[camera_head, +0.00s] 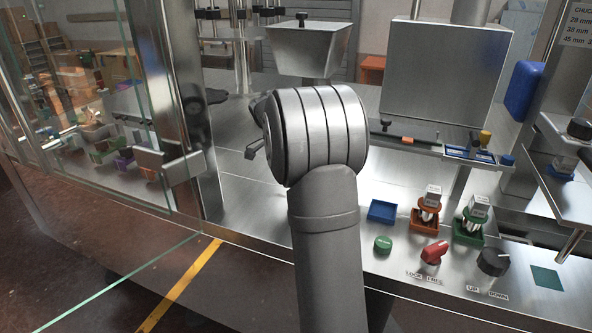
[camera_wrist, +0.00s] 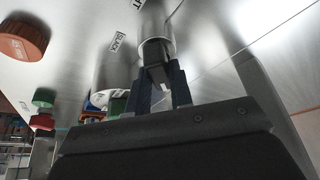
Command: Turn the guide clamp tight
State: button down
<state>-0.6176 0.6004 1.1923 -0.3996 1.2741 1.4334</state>
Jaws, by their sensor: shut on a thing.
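In the wrist view, my gripper (camera_wrist: 161,80) has its two dark blue fingers closed around a dark grip piece, which I take to be the guide clamp (camera_wrist: 155,50). The clamp sits at a bright round metal collar on a steel surface. A label that seems to read SLACK (camera_wrist: 116,42) is left of it, and another label (camera_wrist: 137,3), cut off at the top edge, ends in T. In the head view, my arm hides the clamp and most of the gripper.
The wrist view has an orange-brown knob (camera_wrist: 22,38) at upper left. In the head view, a red knob (camera_head: 433,252), a black knob (camera_head: 493,262), a blue tray (camera_head: 382,211) and small holders stand right of my arm. A glass door (camera_head: 150,105) is at left, a hopper (camera_head: 308,50) behind.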

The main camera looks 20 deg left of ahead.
jog(key=c, duration=1.3)
grip_release()
jog(key=v, duration=1.7)
jog(key=shift+s+a+r, duration=0.15)
jog(key=x, duration=1.7)
jog(key=shift+f, duration=0.2)
jog(key=shift+r, duration=0.1)
